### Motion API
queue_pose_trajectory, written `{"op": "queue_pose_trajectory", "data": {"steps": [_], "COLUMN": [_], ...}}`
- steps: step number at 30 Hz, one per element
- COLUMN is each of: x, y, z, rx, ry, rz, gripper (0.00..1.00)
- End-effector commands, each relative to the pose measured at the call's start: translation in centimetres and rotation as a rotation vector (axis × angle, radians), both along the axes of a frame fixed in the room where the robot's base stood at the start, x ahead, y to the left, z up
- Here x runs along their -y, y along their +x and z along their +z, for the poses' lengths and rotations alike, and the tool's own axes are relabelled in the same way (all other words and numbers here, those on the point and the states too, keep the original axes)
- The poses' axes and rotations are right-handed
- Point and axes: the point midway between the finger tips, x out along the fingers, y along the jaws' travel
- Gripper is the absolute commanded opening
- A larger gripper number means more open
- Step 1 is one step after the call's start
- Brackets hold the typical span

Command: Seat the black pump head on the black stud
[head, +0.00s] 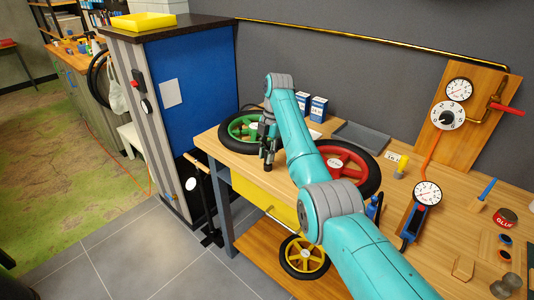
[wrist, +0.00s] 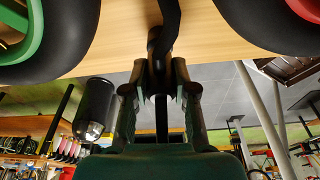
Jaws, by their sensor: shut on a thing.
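My gripper (head: 268,160) is at the table's left end, beside the green-hubbed wheel, pointing down. In the wrist view my gripper (wrist: 160,98) is shut on the black pump head (wrist: 155,42), a small dark piece between the fingers. A black hose (wrist: 172,20) runs from it to the top of the picture. The fingers cover much of the pump head. I cannot make out the black stud in either view.
The green wheel (head: 231,130) and red wheel (head: 368,182) lie on the wooden table (head: 402,198). A floor pump (head: 200,181) stands by the blue cabinet (head: 200,75). A yellow wheel (head: 303,268) is below. Gauges (head: 460,90) and tools occupy the right side.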

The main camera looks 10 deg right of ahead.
Motion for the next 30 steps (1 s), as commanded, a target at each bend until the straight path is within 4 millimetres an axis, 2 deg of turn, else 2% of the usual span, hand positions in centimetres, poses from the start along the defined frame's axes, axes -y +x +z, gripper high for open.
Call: {"op": "queue_pose_trajectory", "data": {"steps": [29, 30], "x": [0.01, 0.00], "y": [0.00, -0.01], "z": [-0.92, -0.92], "rx": [0.000, 0.000], "ry": [0.000, 0.000], "rz": [0.000, 0.000], "gripper": [0.00, 0.31]}}
